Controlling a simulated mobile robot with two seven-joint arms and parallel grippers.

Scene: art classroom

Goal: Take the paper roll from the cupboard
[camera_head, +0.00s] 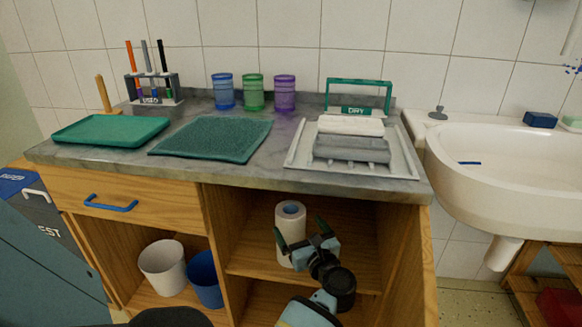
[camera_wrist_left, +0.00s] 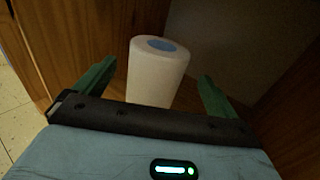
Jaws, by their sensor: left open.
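The paper roll (camera_head: 291,222) is white with a blue core and stands upright on the shelf inside the open cupboard (camera_head: 245,262). My left gripper (camera_head: 299,228) is open at the cupboard's front, its green fingers pointing at the roll. In the left wrist view the roll (camera_wrist_left: 157,72) stands ahead, between the two spread fingers of the gripper (camera_wrist_left: 155,85). Its lower part is hidden behind the gripper's body. My right gripper is not in view.
The grey countertop (camera_head: 240,176) overhangs the shelf, and wooden walls close in the opening at both sides. A white bin (camera_head: 162,268) and a blue bin (camera_head: 205,280) stand in the left compartment. A white sink (camera_head: 505,175) is at the right.

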